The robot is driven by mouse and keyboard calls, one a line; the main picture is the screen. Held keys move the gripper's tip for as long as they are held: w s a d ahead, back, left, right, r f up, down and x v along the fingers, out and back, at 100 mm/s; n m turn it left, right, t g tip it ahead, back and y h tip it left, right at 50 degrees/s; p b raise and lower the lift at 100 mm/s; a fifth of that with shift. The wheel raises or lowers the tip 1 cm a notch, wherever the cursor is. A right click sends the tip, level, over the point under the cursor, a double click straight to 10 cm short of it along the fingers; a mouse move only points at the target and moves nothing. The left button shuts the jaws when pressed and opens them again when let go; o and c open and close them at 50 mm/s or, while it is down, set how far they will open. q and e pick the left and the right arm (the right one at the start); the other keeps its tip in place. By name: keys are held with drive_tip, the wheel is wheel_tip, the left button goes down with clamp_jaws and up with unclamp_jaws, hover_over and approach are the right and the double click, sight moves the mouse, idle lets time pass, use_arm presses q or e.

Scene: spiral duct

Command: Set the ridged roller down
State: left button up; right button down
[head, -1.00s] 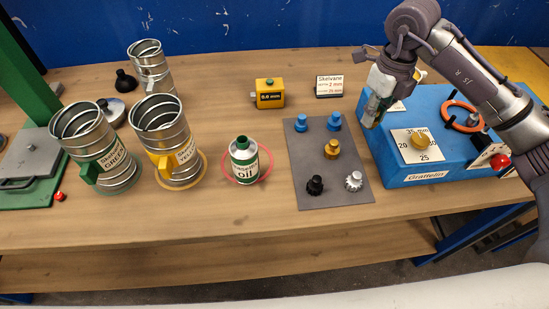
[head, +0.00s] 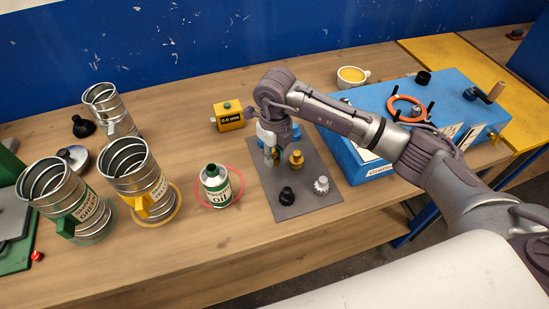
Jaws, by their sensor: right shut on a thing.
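My right gripper (head: 270,157) is over the left part of the grey mat (head: 312,206), fingers pointing down. It is shut on the ridged roller, which is largely hidden by the fingers, so I cannot tell whether it touches the mat. A gold roller (head: 296,159) stands just right of the fingers. A black roller (head: 287,196) and a silver toothed roller (head: 321,185) stand at the front of the mat. A blue roller (head: 296,133) shows behind the gold one, partly covered by my arm. My left gripper is not in view.
A green and white oil can (head: 215,187) stands left of the mat in a red ring. Ribbed metal ducts (head: 130,173) stand farther left. A yellow gauge block (head: 229,116) is behind. The blue machine (head: 352,158) is close on the right, beneath my arm.

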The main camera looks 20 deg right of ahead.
sight(275, 156)
wheel_tip(275, 156, down, 2)
drive_tip(key=shift+f+p, duration=0.25)
drive_tip(key=shift+p, duration=0.25)
drive_tip(key=shift+d+f, duration=0.1)
drive_tip(key=shift+f, duration=0.2)
drive_tip(key=shift+f, duration=0.25)
drive_tip(key=c, duration=1)
unclamp_jaws()
drive_tip(key=shift+r, duration=0.1)
drive_tip(key=shift+r, duration=0.1)
